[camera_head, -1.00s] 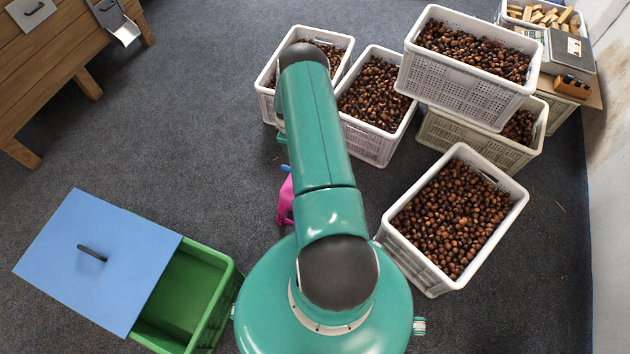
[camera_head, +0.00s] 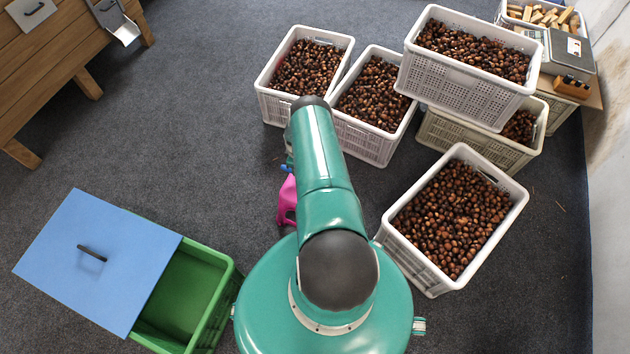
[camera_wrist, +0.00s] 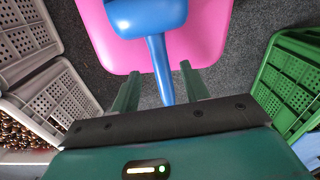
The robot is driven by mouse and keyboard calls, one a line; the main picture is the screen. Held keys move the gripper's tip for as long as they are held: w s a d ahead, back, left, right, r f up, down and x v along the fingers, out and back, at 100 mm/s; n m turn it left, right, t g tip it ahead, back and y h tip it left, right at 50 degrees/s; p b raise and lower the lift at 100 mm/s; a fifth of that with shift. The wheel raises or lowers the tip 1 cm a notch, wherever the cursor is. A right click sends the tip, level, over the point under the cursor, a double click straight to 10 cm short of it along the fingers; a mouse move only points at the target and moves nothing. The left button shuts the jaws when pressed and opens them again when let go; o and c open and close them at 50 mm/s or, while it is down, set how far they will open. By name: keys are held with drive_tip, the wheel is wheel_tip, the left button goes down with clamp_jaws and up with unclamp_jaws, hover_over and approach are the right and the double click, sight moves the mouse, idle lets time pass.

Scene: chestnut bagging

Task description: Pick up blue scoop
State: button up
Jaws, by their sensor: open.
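The blue scoop (camera_wrist: 158,50) shows in the wrist view, with its bowl at the top and its handle running down between my fingers. It lies over a pink object, seen behind it. My gripper (camera_wrist: 158,82) is open, with one green finger on each side of the handle and gaps on both sides. I cannot tell how far the handle is in depth from the fingers. In the head view only a small bit of blue (camera_head: 285,168) shows beside my arm, above the pink object (camera_head: 287,200); my arm hides the rest and the gripper.
White crates of chestnuts (camera_head: 400,245) stand to the right and behind. A green bin (camera_head: 222,300) with a blue lid (camera_head: 100,260) partly over it stands at lower left. A wooden table (camera_head: 60,60) is at upper left. The carpet (camera_head: 190,110) between is clear.

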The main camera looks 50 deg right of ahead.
drive_tip(key=shift+w+f, duration=0.1)
drive_tip(key=shift+f, duration=2.4)
clamp_jaws()
